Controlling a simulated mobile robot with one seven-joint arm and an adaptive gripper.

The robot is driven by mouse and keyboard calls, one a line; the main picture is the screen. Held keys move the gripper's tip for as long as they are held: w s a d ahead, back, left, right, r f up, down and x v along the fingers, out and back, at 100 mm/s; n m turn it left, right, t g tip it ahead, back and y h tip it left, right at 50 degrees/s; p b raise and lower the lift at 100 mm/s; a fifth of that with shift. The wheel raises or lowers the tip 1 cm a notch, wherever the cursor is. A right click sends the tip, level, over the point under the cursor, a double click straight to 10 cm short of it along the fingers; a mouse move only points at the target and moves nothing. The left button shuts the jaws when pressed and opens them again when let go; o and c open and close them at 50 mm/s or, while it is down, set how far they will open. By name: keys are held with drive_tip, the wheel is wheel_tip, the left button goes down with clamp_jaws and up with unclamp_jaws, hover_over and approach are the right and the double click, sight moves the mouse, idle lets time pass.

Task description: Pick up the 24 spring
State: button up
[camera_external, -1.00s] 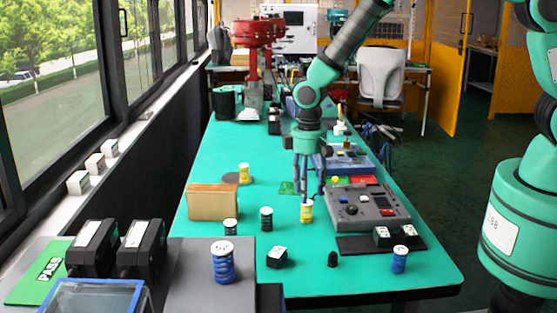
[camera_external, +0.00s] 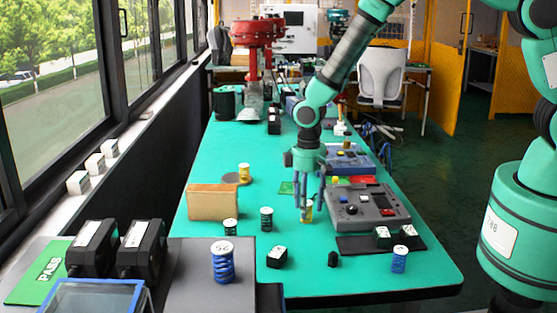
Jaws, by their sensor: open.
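Several coil springs with white tops stand on the green table, and I cannot read 24 on any of them. A yellow spring (camera_external: 309,213) stands near the middle, partly hidden by my gripper. My gripper (camera_external: 306,207) is open and points down, its fingers low at this spring; I cannot tell whether they touch it. Another yellow spring (camera_external: 244,173) is farther back left. Two dark green springs (camera_external: 266,218) (camera_external: 230,227) stand left of my gripper. A large blue spring (camera_external: 222,264) is at the front left, and a smaller blue spring (camera_external: 399,260) at the front right.
A cardboard box (camera_external: 213,203) stands at left. A grey control box (camera_external: 367,207) sits close to the right of my gripper. A dark block with a white top (camera_external: 276,257) and a small black knob (camera_external: 333,259) are in front.

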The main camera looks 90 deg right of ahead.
idle(0.5)
clamp_jaws()
drive_tip(key=shift+r, duration=0.1)
drive_tip(key=shift+r+p, duration=0.7)
drive_tip(key=shift+r, duration=4.25)
